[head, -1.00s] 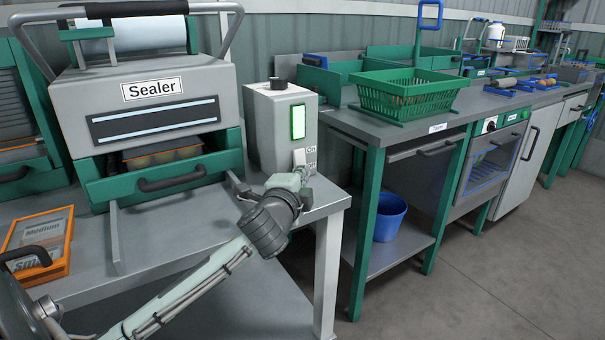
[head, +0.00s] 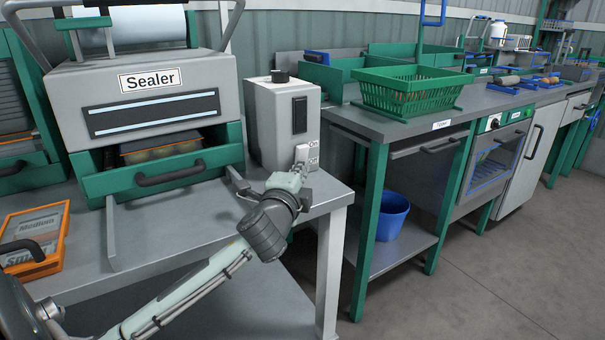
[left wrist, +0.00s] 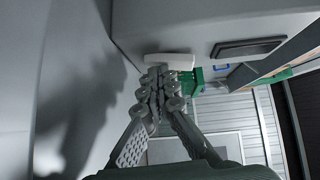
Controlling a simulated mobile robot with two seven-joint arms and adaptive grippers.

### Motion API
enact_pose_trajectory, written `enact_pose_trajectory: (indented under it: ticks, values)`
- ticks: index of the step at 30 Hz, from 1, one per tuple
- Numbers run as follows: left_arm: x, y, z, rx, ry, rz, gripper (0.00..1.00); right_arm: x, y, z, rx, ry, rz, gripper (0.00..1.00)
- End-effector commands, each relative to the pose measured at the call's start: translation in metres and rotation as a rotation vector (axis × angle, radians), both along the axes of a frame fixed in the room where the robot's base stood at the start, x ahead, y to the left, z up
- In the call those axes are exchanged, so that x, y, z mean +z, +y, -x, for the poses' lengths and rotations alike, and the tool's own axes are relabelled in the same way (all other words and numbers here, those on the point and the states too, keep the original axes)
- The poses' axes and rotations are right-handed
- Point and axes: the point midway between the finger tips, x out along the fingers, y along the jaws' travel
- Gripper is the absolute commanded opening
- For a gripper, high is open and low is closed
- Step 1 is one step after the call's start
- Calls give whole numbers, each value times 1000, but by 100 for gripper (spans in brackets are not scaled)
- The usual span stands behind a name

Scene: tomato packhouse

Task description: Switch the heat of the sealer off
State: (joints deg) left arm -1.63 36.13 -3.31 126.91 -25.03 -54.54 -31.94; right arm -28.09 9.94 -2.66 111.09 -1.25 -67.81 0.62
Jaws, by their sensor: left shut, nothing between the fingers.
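The sealer (head: 155,83) is a grey and green machine on the bench at the left, with its drawer partly out and a tray inside. Its grey control box (head: 265,125) stands to its right, with a black knob on top. The indicator window (head: 299,115) on the box is dark; it also shows dark in the left wrist view (left wrist: 248,46). Below it is a pale switch (head: 303,152) beside On and Off labels, partly hidden by my gripper. My left gripper (head: 299,178) is shut and empty, its fingertips at the switch (left wrist: 170,61), seemingly touching it. My right gripper is out of view.
An orange box (head: 34,262) lies on the sealer bench (head: 200,225) at the left. To the right, a second bench (head: 400,126) carries a green basket (head: 408,96). A blue bucket (head: 390,216) sits on its lower shelf. The floor at the right is clear.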

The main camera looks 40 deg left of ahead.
Motion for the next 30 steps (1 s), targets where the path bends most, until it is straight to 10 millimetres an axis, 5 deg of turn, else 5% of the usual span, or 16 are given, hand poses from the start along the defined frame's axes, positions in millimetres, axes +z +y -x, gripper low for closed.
enact_pose_trajectory:
  ticks: [8, 21, 30]
  values:
    - [3, 0, 5, 6, -1, 0, 0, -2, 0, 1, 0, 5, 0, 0]
    - [4, -26, 64, 1, 3, 3, 0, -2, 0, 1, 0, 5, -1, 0]
    - [5, -29, 70, 2, 1, 3, 0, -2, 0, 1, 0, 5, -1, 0]
